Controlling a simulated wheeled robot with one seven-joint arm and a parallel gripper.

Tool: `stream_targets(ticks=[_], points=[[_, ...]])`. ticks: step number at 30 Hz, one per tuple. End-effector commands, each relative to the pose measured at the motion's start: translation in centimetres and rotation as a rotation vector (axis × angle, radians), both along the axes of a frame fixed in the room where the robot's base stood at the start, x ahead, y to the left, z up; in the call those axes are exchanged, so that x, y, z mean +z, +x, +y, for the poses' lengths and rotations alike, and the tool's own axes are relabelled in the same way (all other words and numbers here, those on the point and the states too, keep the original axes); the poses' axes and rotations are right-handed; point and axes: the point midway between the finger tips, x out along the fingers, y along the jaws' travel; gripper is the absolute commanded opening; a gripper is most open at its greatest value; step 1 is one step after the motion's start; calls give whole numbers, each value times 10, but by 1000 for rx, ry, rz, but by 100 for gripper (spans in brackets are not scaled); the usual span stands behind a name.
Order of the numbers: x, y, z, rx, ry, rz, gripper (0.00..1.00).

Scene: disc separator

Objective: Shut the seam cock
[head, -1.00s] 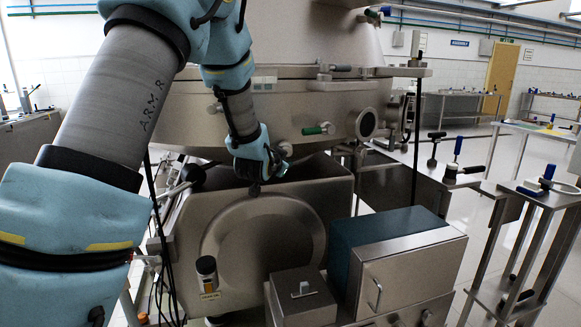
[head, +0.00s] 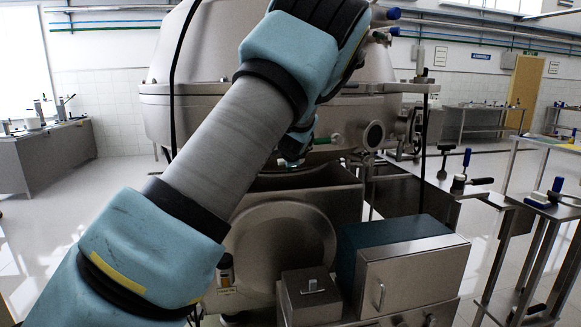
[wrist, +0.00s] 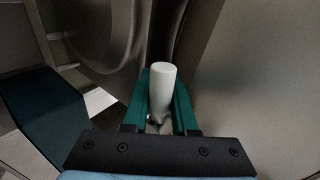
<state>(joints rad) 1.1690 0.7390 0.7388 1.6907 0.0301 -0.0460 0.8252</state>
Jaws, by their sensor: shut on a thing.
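My gripper (wrist: 161,78) shows in the wrist view with its two teal fingers shut on a white round handle (wrist: 161,92). The handle stands up between the fingers, and its lower end is partly hidden. I cannot tell for sure that it belongs to the seam cock. In the head view my gripper (head: 291,160) is low at the separator bowl's side, mostly behind my own arm, and its fingertips are hidden.
The steel separator (head: 205,115) stands above a housing with a round cover (head: 280,245). A teal and steel box (head: 410,270) and a small steel box (head: 310,295) stand in front. Benches with levers (head: 470,190) stand at right. Open floor (head: 60,200) shows at left.

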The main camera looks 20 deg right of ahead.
Motion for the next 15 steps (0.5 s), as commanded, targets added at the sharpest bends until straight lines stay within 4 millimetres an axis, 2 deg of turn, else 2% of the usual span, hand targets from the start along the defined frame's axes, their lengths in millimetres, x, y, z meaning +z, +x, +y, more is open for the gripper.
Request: stream_targets(ticks=[6,15], points=[[4,0,1,-1,90,-16,0],[5,1,3,-1,132,-22,0]])
